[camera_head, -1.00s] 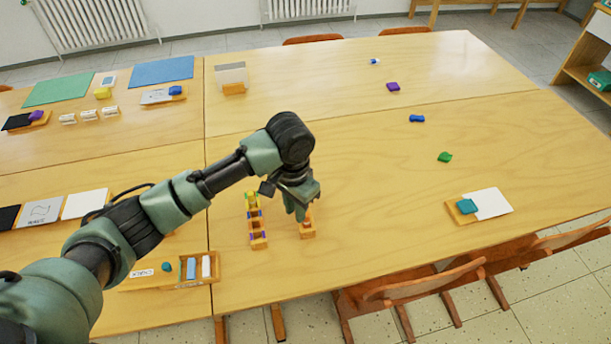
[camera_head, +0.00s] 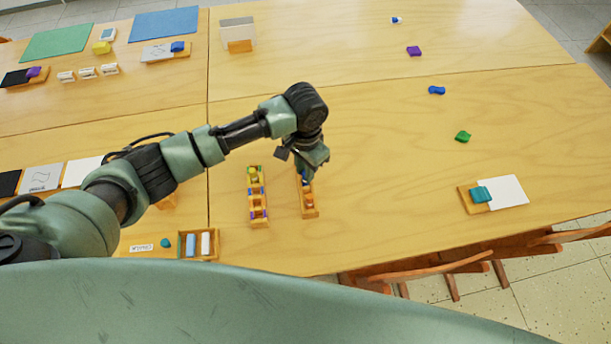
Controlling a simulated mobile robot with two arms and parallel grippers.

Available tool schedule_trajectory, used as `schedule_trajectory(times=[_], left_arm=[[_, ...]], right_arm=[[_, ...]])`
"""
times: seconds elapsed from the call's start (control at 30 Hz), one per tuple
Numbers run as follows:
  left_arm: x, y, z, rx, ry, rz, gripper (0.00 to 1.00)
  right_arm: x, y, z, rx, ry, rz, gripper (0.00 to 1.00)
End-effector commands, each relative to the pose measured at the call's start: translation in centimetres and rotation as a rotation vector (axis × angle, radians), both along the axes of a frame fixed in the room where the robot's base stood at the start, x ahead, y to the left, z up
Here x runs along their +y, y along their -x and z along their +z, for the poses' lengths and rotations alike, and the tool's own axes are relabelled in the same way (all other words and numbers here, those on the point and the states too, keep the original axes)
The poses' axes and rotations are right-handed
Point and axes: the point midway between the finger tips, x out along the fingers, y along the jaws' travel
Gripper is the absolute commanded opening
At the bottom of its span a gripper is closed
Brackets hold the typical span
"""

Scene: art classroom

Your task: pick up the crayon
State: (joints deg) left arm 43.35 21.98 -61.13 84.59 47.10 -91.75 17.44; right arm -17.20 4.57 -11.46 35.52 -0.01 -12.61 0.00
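My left gripper (camera_head: 307,174) points down over the far end of a narrow wooden tray (camera_head: 309,213). Small orange and blue pieces show in this tray, partly hidden by the gripper; I cannot tell for sure which is the crayon. I cannot see whether the fingers are open or shut on anything. A second narrow wooden tray (camera_head: 259,223), just left of it, has yellow, blue and purple bits in its compartments. My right gripper is not in view.
A wooden box (camera_head: 214,258) with a blue and a white block sits at the front left. A teal block (camera_head: 481,194) and white card (camera_head: 509,190) lie at right. A green piece (camera_head: 463,136) and blue piece (camera_head: 437,90) lie farther back. The table between is clear.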

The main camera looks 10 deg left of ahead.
Motion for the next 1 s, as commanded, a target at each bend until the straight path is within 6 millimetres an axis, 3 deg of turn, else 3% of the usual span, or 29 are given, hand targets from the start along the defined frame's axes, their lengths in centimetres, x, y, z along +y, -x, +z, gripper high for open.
schedule_trajectory(times=[0.13,0.37,0.4,0.47,0.5,0.83,1.0], left_arm=[[0.0,0.0,-1.5,0.0,0.0,0.0,0.21],[0.0,0.0,-1.8,-0.002,0.001,0.0,0.21],[0.0,0.0,-1.7,-0.002,0.001,0.0,0.18],[0.0,0.0,-1.7,-0.002,0.001,0.0,0.01],[0.0,0.0,-1.7,-0.002,0.001,0.0,0.0],[0.0,0.0,-1.6,-0.002,0.001,0.0,0.0],[0.0,-0.1,-0.6,-0.003,0.002,0.0,0.0]], right_arm=[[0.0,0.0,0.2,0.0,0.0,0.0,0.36],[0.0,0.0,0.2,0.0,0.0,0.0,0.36],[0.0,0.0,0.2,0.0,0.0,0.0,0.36],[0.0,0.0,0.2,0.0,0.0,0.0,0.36],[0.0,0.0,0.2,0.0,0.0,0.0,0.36],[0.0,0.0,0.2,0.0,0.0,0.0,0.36],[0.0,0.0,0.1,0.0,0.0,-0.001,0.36]])
